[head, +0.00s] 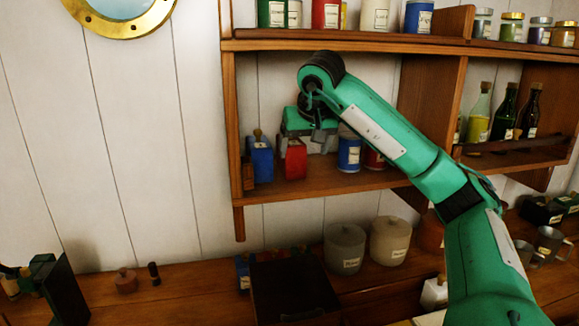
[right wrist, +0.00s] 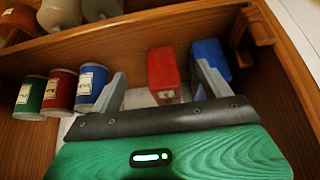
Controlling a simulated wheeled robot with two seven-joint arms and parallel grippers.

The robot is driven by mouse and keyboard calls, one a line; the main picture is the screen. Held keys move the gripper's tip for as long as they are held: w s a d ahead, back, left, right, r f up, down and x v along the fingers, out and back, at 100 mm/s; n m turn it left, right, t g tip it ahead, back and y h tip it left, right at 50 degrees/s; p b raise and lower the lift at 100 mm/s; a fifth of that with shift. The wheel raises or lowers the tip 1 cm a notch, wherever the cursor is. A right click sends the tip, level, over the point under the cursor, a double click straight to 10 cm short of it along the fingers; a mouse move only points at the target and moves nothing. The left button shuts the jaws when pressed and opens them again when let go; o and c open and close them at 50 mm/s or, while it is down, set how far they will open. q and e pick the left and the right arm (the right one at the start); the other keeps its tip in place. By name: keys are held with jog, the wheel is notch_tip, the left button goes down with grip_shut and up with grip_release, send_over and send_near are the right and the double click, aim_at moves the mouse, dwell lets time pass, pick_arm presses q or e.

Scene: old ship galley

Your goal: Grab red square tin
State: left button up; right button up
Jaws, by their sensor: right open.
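The red square tin (head: 293,160) stands upright on the lower shelf of the wall rack, right of a blue square tin (head: 261,160). My right gripper (head: 317,136) reaches into this shelf just behind and right of the red tin in the head view. In the right wrist view its jaws (right wrist: 160,72) are open, and the red tin (right wrist: 162,68) shows between the two fingers, nearer the right one. The right finger is by the gap between the red and blue tins (right wrist: 211,58). I cannot tell whether a finger touches either tin.
A round blue tin (head: 349,154) stands right of the gripper, with red and green round tins (right wrist: 30,95) beyond it. The shelf's left side post (head: 231,130) is close to the blue square tin. Lidded jars (head: 345,250) stand on the counter below.

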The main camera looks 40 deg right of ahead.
aim_at(291, 140)
jog(key=w+d+p, duration=0.1)
jog(key=w, duration=0.2)
jog(key=w+d+p, duration=0.2)
jog(key=w, duration=0.1)
jog(key=w+d+p, duration=0.2)
jog(key=w, duration=0.1)
jog(key=shift+w+d+p, duration=0.3)
jog(key=shift+w+d, duration=0.15)
jog(key=shift+w, duration=0.25)
jog(key=p+x, duration=0.1)
jog(key=x, duration=0.3)
jog(key=shift+w+d+f+p, duration=0.1)
jog(key=shift+w+f+p, duration=0.1)
jog(key=shift+p, duration=0.15)
jog(key=shift+w+d+f, duration=0.15)
jog(key=shift+f, duration=0.25)
jog(key=shift+c, duration=0.2)
jog(key=shift+r, duration=0.1)
jog(key=c, duration=1.2)
